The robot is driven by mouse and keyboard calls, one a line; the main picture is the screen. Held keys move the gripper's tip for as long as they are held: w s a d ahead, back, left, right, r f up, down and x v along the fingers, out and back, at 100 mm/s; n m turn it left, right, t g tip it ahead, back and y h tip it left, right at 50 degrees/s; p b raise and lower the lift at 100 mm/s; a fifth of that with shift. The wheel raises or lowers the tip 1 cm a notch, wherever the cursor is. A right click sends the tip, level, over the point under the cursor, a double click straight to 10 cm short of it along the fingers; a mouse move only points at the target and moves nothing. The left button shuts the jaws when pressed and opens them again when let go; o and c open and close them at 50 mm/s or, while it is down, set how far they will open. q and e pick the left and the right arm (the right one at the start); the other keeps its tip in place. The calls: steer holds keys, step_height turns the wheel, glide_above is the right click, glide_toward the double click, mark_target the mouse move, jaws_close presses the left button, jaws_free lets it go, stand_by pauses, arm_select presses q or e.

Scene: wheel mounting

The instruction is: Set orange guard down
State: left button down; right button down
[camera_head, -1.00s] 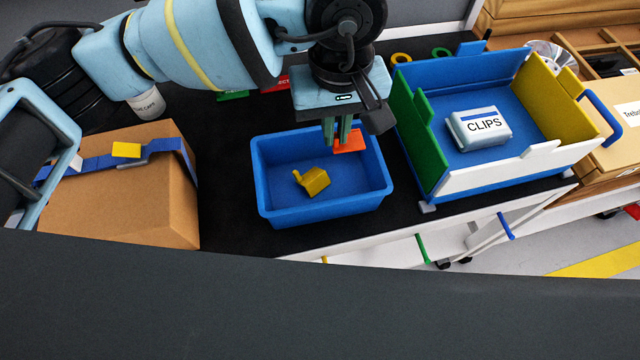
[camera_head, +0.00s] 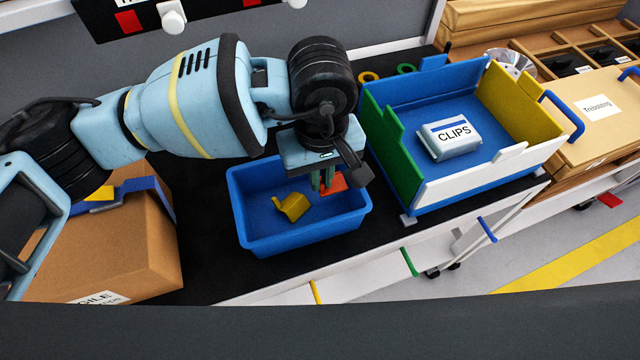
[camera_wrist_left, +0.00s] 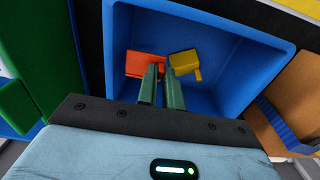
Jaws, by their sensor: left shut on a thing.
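My left gripper (camera_head: 323,182) points down over the right part of a blue bin (camera_head: 244,238), shut on the orange guard (camera_head: 335,179). In the left wrist view, the fingers (camera_wrist_left: 160,74) hold the inner end of the orange guard (camera_wrist_left: 140,64). The guard is inside the bin's outline; whether it touches the floor I cannot tell. A yellow guard-like piece (camera_head: 291,206) lies in the bin to the left of the orange one. It also shows in the left wrist view (camera_wrist_left: 184,64). My right gripper is not in view.
A blue, green, yellow and white walled box (camera_head: 450,186) with a CLIPS package (camera_head: 450,138) stands right of the bin. A cardboard box (camera_head: 125,240) stands at left. Black table (camera_head: 205,255) shows between the cardboard box and the bin.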

arm_select(q)
steer(key=shift+f, duration=1.8)
steer(key=shift+f, duration=0.2)
steer(key=c, duration=1.5)
jaws_free()
steer(key=shift+c, duration=0.2)
steer(key=shift+r, duration=0.1)
step_height(320, 180, up, 12)
steer(key=shift+r, duration=0.1)
